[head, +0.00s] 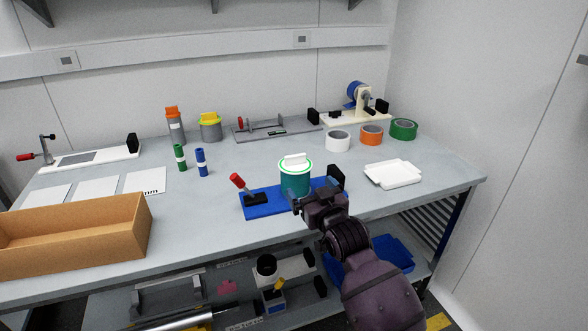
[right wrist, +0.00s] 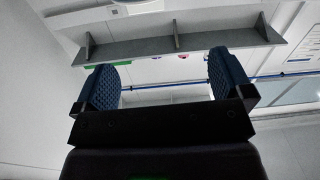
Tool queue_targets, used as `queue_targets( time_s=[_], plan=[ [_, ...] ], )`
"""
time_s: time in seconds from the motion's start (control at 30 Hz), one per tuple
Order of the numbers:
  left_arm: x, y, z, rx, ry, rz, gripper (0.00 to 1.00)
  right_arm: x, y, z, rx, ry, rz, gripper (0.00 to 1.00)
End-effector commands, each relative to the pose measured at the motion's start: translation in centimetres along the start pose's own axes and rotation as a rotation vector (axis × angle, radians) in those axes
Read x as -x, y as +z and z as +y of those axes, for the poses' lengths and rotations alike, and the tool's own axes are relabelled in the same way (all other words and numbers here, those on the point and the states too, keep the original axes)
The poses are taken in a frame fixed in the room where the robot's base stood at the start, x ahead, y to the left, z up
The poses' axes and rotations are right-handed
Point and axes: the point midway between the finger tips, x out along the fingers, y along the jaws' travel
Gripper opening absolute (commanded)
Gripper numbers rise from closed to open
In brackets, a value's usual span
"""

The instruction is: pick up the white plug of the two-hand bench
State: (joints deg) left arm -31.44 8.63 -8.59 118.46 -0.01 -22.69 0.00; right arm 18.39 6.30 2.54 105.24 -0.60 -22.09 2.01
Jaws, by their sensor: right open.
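The white plug (head: 295,158) has a raised grip bar and sits on top of a teal cylinder (head: 295,182) with a bright green ring around the top. The cylinder stands on a blue base plate (head: 262,212) with a red-handled clamp, the two-hand bench fixture. My right gripper (head: 308,198) is in front of the cylinder, lower than the plug, with its arm coming from the bottom right. In the right wrist view the right gripper (right wrist: 165,82) is open, with nothing between its dark blue ribbed pads. The plug is not recognisable there. My left gripper is not in view.
A black block (head: 336,175) stands on the base's right end, close to my right gripper. A white tray (head: 393,174) lies to the right. Tape rolls (head: 371,135) stand behind. A cardboard box (head: 75,235) is at the left front. Bare table lies left of the fixture.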

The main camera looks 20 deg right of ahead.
Motion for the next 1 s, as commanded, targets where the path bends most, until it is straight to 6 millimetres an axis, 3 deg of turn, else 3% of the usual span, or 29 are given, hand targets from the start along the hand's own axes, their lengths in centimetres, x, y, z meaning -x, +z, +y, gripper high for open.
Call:
queue_targets(
  time_s=[0.1,0.2,0.3,0.7,1.0],
  plan=[
    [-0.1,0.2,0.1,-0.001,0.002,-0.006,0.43,-2.5,-1.3,0.4,-0.021,0.013,0.024,0.98],
    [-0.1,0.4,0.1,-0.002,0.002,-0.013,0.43,-3.7,-1.0,1.4,-0.045,0.035,0.015,0.98],
    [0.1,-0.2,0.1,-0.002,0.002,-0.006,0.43,-3.9,0.4,2.1,-0.064,0.049,-0.015,0.98],
    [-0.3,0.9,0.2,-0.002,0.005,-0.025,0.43,-8.3,0.6,2.2,-0.077,0.047,-0.017,0.98],
    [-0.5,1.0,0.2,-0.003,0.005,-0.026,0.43,-9.8,0.4,2.3,-0.077,0.048,-0.015,0.98]
  ],
)
